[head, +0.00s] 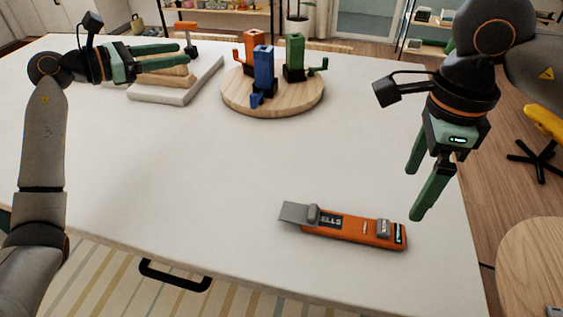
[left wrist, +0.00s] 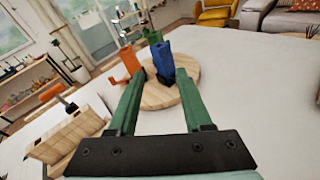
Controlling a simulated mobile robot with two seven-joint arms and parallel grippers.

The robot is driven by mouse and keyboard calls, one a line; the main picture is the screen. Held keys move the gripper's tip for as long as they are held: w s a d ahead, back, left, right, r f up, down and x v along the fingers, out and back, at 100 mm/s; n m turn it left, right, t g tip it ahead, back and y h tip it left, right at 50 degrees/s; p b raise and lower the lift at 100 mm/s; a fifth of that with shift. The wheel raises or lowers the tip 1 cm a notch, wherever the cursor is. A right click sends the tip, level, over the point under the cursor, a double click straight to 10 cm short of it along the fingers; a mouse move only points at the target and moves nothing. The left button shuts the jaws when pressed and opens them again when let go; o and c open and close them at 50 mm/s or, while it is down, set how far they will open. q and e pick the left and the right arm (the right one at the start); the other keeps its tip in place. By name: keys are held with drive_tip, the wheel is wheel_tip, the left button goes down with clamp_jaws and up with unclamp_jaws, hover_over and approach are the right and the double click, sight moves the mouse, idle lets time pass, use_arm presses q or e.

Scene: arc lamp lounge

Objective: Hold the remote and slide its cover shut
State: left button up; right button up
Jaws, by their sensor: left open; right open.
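The orange remote (head: 350,228) lies on the white table near its front edge, slanting slightly down to the right. Its grey cover (head: 296,213) sticks out at the left end, and a dark slot shows beside it. My right gripper (head: 416,192) is open and empty, above and to the right of the remote, fingers pointing down. My left gripper (head: 188,54) is open and empty at the back left, well away from the remote. Its open fingers (left wrist: 160,95) also show in the left wrist view, pointed towards the coloured objects. The remote is not in the left wrist view.
A round wooden board (head: 272,103) at the back carries orange (head: 250,50), blue (head: 263,72) and green (head: 295,58) objects. A white slab (head: 175,93) with wooden blocks stands at the back left. The table's middle (head: 190,160) is clear.

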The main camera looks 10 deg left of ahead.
sight(391, 232)
use_arm(q)
drive_tip(key=s+d+r+m+g+h, duration=0.1)
drive_tip(key=s+d+m+g, duration=0.25)
drive_tip(key=d, duration=0.75)
drive_tip(key=s+d+m+g, duration=0.2)
drive_tip(key=s+d+g, duration=0.15)
drive_tip(key=d, duration=0.65)
drive_tip(key=s+d+f+m+g+y, duration=0.1)
drive_tip(key=s+d+f+g+y, duration=0.4)
drive_tip(key=s, duration=0.6)
wheel_tip(391, 232, down, 3)
drive_tip(key=shift+s+d+r+y, duration=0.15)
drive_tip(key=shift+s+d+y, duration=0.2)
drive_tip(key=shift+d+y, duration=0.7)
use_arm(e)
wheel_tip(391, 232, down, 12)
drive_tip(key=shift+f, duration=0.25)
use_arm(q)
drive_tip(key=shift+d+m+h, duration=0.2)
drive_tip(key=shift+m+h, duration=0.05)
use_arm(e)
clamp_jaws()
use_arm(q)
drive_tip(key=shift+c, duration=0.2)
